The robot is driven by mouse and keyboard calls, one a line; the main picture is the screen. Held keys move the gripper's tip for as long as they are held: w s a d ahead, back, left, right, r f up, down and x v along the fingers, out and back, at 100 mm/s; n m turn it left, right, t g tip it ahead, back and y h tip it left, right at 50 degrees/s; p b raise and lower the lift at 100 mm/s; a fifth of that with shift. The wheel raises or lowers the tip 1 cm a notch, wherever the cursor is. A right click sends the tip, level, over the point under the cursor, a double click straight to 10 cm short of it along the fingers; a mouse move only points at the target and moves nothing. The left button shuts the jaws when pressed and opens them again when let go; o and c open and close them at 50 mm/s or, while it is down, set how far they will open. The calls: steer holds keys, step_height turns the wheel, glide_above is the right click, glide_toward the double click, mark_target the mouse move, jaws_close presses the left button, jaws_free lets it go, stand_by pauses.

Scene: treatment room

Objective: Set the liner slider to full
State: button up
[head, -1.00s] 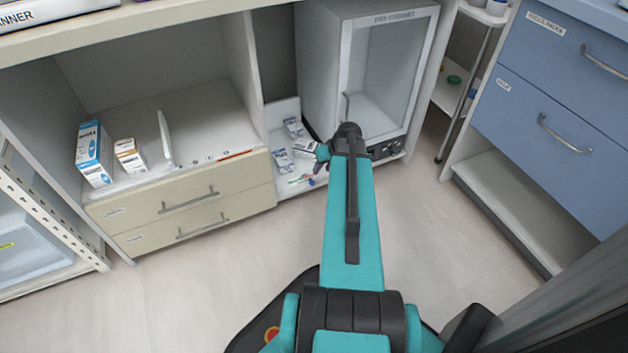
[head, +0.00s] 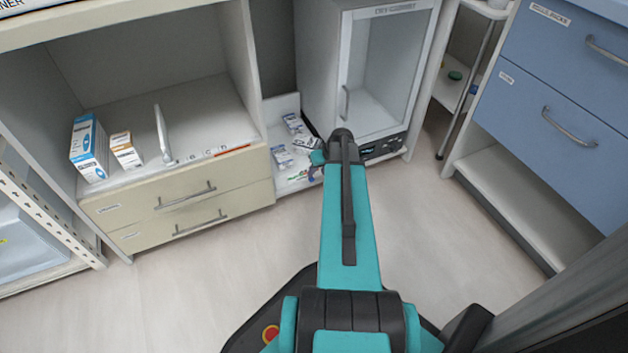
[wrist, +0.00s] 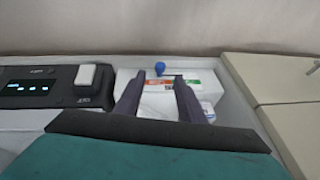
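In the wrist view, a small blue knob (wrist: 160,68) stands at the edge of a strip (wrist: 160,84) with red and green ends, on a white unit (wrist: 205,72). It looks like the slider, but its label is too small to read. My gripper (wrist: 155,82) is open and empty, its dark fingers apart over the unit, with the knob beyond and between them. I cannot tell any contact.
A glass-door cabinet (head: 385,65) with a lit display (wrist: 28,88) and a white block (wrist: 87,75) stands beside the unit. Cream drawers (head: 190,200) are on its other side. Small packets (head: 282,156) lie on the unit. Blue drawers (head: 555,110) stand right. The floor is clear.

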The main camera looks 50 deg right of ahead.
mark_target(312, 179)
steer(key=b+x, duration=0.2)
steer(key=x, duration=0.4)
steer(key=shift+w+f, duration=0.15)
steer(key=shift+f, duration=0.15)
steer(key=shift+c, duration=0.2)
jaws_close()
